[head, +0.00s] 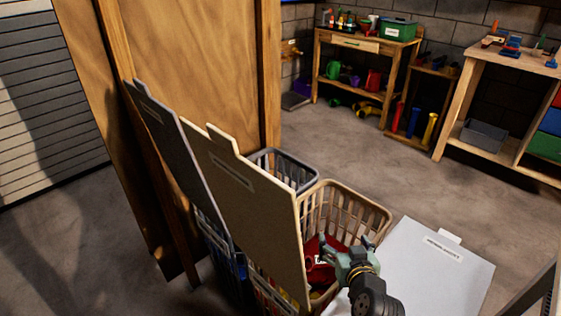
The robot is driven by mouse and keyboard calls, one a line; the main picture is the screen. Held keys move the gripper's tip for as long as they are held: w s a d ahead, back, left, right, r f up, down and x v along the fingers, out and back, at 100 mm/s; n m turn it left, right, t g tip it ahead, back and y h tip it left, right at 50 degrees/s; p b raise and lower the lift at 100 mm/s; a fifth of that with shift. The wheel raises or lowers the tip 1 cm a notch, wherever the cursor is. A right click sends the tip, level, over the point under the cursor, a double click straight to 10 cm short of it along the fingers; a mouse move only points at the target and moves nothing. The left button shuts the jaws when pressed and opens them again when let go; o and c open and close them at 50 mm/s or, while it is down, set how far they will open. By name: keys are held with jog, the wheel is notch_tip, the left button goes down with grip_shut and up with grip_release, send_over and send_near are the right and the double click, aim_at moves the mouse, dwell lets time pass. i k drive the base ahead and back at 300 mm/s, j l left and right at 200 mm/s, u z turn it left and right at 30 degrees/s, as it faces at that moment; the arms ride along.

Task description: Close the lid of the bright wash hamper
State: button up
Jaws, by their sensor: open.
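The beige slatted hamper (345,198) stands in the lower middle of the head view, with red and some yellow cloth (318,265) inside. It looks like the bright wash hamper, but its label is too small to read. Its large beige lid (250,200) stands open, steeply raised along the left side, with a tab at the top. My gripper (347,246) is open and empty, in front of the hamper's opening and to the right of the raised lid. A gap shows between gripper and lid. The hamper's lower near part is hidden.
A pale lid (440,275) lies nearly flat at the right. Shelves (352,46) line the back; the floor between is clear.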

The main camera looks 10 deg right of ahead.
aim_at(259, 212)
jog(key=k+j, duration=0.1)
jog(key=k, duration=0.9)
